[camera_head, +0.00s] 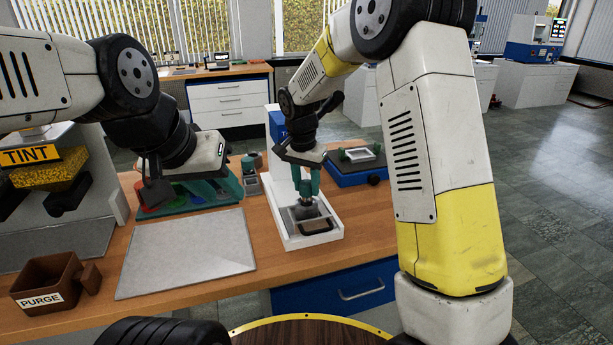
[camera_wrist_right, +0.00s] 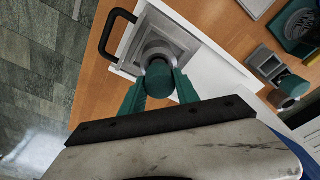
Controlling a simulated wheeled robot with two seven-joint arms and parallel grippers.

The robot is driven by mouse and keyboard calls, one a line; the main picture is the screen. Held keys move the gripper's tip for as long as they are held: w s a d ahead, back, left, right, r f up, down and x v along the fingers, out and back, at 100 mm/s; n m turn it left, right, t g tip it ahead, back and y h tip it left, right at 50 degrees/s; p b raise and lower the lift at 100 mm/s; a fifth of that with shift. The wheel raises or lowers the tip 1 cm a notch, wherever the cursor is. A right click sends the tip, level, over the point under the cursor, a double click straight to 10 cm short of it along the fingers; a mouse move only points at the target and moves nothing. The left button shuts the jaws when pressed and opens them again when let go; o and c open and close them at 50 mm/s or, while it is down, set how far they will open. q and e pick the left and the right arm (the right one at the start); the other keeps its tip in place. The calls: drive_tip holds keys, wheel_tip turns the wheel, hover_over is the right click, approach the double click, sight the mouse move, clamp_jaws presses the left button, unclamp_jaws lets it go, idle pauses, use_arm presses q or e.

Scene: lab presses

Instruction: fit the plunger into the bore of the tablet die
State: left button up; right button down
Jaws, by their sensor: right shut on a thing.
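My right gripper (camera_head: 307,194) has its teal fingers closed around the plunger (camera_head: 307,204), above the tablet die. In the right wrist view the plunger shows as a dark round end (camera_wrist_right: 158,72) between my fingertips (camera_wrist_right: 160,84). The tablet die is a grey square block (camera_head: 294,214) on the white press base; it also shows in the right wrist view (camera_wrist_right: 183,38). The plunger and fingers cover the bore, so I cannot tell whether the plunger's lower end is inside it. My left gripper (camera_head: 155,190) hangs over the left table; its finger opening is unclear.
The white press base (camera_head: 318,239) has a dark handle at its front. A grey plate (camera_head: 187,254) lies to its left, with a brown PURGE cup (camera_head: 45,283) beyond. A blue device (camera_head: 356,172) stands behind right. Small grey containers (camera_head: 251,184) stand left of the press.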

drive_tip(key=shift+f, duration=0.45)
drive_tip(key=c, duration=0.8)
unclamp_jaws()
drive_tip(key=shift+s+a+r, duration=0.1)
drive_tip(key=shift+s+r, duration=0.1)
drive_tip(key=shift+r, duration=1.1)
drive_tip(key=shift+s+a+r, duration=0.1)
drive_tip(key=shift+s+r, duration=0.05)
drive_tip(key=shift+r, duration=1.15)
drive_tip(key=shift+s+a+r, duration=0.1)
drive_tip(key=shift+s+r, duration=0.1)
drive_tip(key=shift+r, duration=1.1)
drive_tip(key=shift+d, duration=0.1)
drive_tip(key=s+d+r+n+t+y, duration=0.1)
drive_tip(key=s+d+r, duration=0.5)
drive_tip(key=s+d+r+n+t, duration=0.1)
drive_tip(key=s+d, duration=0.2)
drive_tip(key=s, duration=0.3)
drive_tip(key=s+d+r+n+t+y, duration=0.1)
drive_tip(key=s+d+n, duration=0.1)
drive_tip(key=s, duration=0.5)
drive_tip(key=s+d+r+n+t+y, duration=0.1)
drive_tip(key=s+d+n, duration=0.1)
drive_tip(key=s, duration=0.4)
drive_tip(key=shift+s+d+t, duration=0.25)
drive_tip(key=shift+d+t, duration=0.05)
drive_tip(key=shift+d, duration=0.5)
